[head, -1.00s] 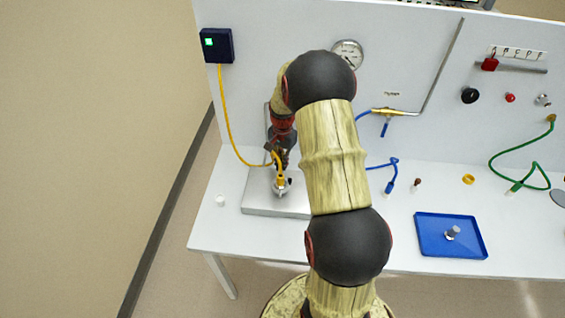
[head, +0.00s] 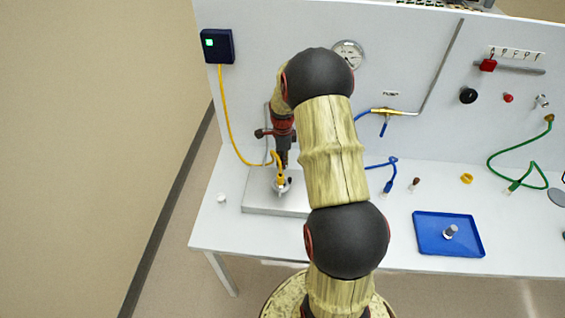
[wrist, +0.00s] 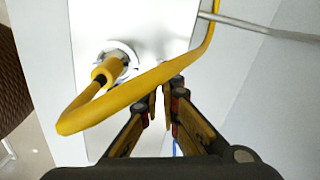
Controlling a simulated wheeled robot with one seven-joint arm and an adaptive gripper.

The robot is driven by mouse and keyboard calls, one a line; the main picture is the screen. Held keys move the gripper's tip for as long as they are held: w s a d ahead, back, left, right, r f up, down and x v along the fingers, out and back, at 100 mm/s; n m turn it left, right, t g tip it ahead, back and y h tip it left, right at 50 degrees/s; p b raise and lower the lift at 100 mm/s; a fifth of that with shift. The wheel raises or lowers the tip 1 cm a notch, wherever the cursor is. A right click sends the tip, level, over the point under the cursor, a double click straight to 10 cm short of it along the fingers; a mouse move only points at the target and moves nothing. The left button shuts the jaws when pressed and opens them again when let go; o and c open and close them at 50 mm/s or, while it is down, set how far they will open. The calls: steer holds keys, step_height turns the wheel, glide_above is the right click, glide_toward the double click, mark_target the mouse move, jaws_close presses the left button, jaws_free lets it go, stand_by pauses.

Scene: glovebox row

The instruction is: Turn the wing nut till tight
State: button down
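The metal clamp fitting (head: 281,188) stands on the grey steel plate (head: 250,199) at the left of the bench, with the yellow hose (head: 228,128) plugged into its top. In the wrist view the fitting (wrist: 121,48) is a pale ring around the hose end. I cannot make out the wing nut; the hose and my fingers may hide it. My gripper (wrist: 165,90) points down beside the fitting, with its fingertips close together, a narrow gap between them and nothing seen in it.
A small white cap (head: 221,199) lies left of the plate. A blue tray (head: 425,243) with a metal part (head: 450,231) lies to the right. A blue hose (head: 383,165) is behind my arm. The back panel (head: 420,70) carries a gauge (head: 348,54) and knobs.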

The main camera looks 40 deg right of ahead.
steer(key=shift+m, duration=1.2)
steer(key=c, duration=2.3)
jaws_free()
steer(key=shift+o, duration=1.3)
step_height(320, 180, up, 12)
